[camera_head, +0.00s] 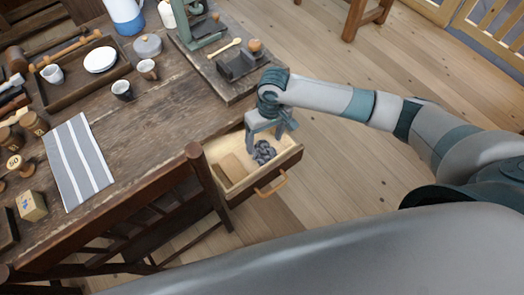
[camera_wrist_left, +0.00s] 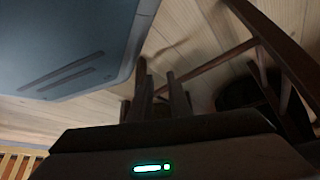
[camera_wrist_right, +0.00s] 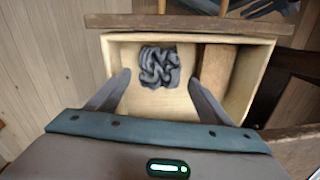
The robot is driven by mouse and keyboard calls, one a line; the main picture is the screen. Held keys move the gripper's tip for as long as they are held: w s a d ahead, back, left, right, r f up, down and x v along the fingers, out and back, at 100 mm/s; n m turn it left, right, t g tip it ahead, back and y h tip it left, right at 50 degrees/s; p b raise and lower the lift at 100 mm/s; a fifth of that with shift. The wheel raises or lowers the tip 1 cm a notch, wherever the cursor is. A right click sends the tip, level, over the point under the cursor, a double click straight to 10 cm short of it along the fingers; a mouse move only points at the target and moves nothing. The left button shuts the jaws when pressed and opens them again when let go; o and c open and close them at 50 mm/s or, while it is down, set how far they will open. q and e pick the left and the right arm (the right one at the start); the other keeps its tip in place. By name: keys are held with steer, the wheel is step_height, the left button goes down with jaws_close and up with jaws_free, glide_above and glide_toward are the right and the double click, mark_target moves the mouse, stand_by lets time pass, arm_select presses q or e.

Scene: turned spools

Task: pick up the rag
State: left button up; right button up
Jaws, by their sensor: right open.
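The rag (camera_head: 264,153) is a crumpled dark grey cloth inside an open wooden drawer (camera_head: 290,163). In the right wrist view the rag (camera_wrist_right: 160,66) lies bunched on the pale drawer floor, near the side at the top of the picture. My right gripper (camera_head: 268,136) is over the drawer. Its two fingers are spread wide, with the rag beyond and between the tips in the right wrist view, and nothing held. My left gripper (camera_wrist_left: 158,92) shows only in its own dark wrist view, away from the rag. Its opening is unclear.
A brown block (camera_head: 232,167) lies in the drawer beside the rag. A wooden chair (camera_head: 196,170) stands close to the drawer's left. A striped cloth (camera_head: 72,165) lies flat on the worn table (camera_head: 150,120), among cups, a tray (camera_head: 61,101) and tools. Floor right of the drawer is clear.

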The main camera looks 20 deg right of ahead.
mark_target(264, 151)
steer(key=shift+s+f, duration=0.15)
steer(key=shift+f, duration=0.35)
steer(key=f, duration=0.2)
steer(key=f+p, duration=0.1)
steer(key=shift+s+a+f, duration=0.1)
steer(key=shift+s+f, duration=0.2)
steer(key=shift+f, duration=0.3)
arm_select(q)
steer(key=s, duration=0.3)
steer(key=shift+a+f+g, duration=0.3)
steer(key=shift+f+g, duration=0.1)
steer(key=shift+w, duration=0.25)
steer(key=shift+r, duration=0.1)
arm_select(e)
steer(key=c, duration=0.8)
arm_select(q)
steer(key=shift+d, duration=0.1)
arm_select(e)
steer(key=shift+c, duration=0.4)
steer(key=shift+r, duration=0.1)
